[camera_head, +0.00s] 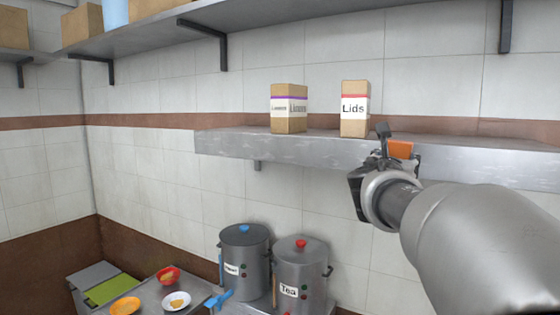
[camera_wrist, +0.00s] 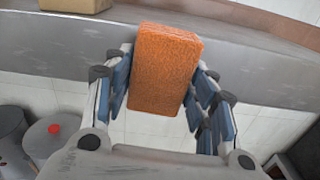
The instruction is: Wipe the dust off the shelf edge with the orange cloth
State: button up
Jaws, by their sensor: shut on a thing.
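The orange cloth (camera_wrist: 165,70) is a thick block-shaped pad held between the two fingers of my gripper (camera_wrist: 163,90) in the wrist view. Its far end is in front of the shelf edge (camera_wrist: 60,50); I cannot tell whether it touches. In the head view, my gripper (camera_head: 393,160) is at the front edge of the lower shelf (camera_head: 290,148), right of the Lids box, with the cloth (camera_head: 400,149) showing orange above it. Pale specks and streaks, possibly dust, show along the shelf's front face.
A Lids box (camera_head: 354,115) and a box with a purple stripe (camera_head: 289,112) stand on the shelf. An upper shelf (camera_head: 270,15) runs above.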

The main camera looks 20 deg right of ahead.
jog(key=shift+s+d+b, duration=0.55)
jog(key=shift+s+d, duration=0.5)
jog(key=shift+s, duration=0.2)
jog(key=shift+w, duration=0.1)
jog(key=w+a, duration=0.2)
jog(key=w, duration=0.1)
jog(key=shift+a+p, duration=0.25)
jog(key=shift+p, duration=0.15)
jog(key=shift+s, duration=0.1)
jog(key=shift+b+v, duration=0.35)
jog(key=shift+v, duration=2.5)
